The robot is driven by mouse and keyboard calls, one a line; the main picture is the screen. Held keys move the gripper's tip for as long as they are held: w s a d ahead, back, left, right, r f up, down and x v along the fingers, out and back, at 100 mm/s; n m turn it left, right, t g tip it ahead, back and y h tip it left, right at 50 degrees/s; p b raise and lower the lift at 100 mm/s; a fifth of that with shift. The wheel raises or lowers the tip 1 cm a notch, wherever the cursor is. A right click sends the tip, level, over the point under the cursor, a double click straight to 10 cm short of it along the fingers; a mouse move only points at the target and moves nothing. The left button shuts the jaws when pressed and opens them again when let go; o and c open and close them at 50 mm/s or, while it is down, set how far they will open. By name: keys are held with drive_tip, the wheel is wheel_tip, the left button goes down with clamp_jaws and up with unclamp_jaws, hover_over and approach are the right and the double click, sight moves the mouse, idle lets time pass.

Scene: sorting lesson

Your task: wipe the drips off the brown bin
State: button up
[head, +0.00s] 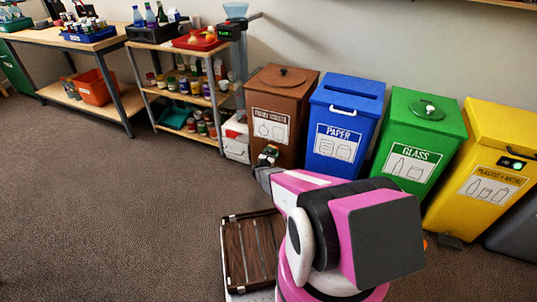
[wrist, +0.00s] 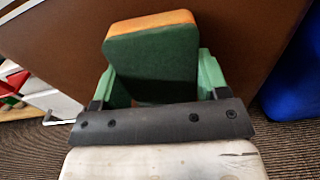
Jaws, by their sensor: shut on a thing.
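The brown bin (head: 291,88) stands on the carpet at the left end of the bin row, with a round-knobbed lid and a white food waste label. Its brown front also fills the back of the wrist view (wrist: 245,35). I cannot make out drips on it. My gripper (wrist: 156,62) is shut on a sponge (wrist: 150,55), green on its broad face and orange along its top edge. In the head view my gripper (head: 267,157) is at the bin's lower front, partly hidden by my arm. I cannot tell whether the sponge touches the bin.
The blue paper bin (head: 343,115) stands close on the right, then the green glass bin (head: 419,125) and yellow bin (head: 491,165). A white box (head: 236,150) and a shelf (head: 150,45) with jars are on the left. The carpet in front is open at left.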

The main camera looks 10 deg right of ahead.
sight(263, 148)
drive_tip(key=shift+s+d, duration=0.1)
drive_tip(key=shift+w+a, duration=0.5)
drive_tip(key=shift+a, duration=0.25)
drive_tip(key=shift+w+a, duration=0.45)
drive_tip(key=shift+a, duration=0.3)
drive_tip(key=shift+w+a, duration=1.15)
drive_tip(key=shift+a, duration=0.15)
drive_tip(key=shift+s, duration=0.1)
drive_tip(key=shift+v, duration=2.95)
drive_tip(key=shift+s+a, duration=0.1)
drive_tip(key=v, duration=0.2)
drive_tip(key=shift+s+a, duration=0.25)
drive_tip(key=shift+s, duration=0.05)
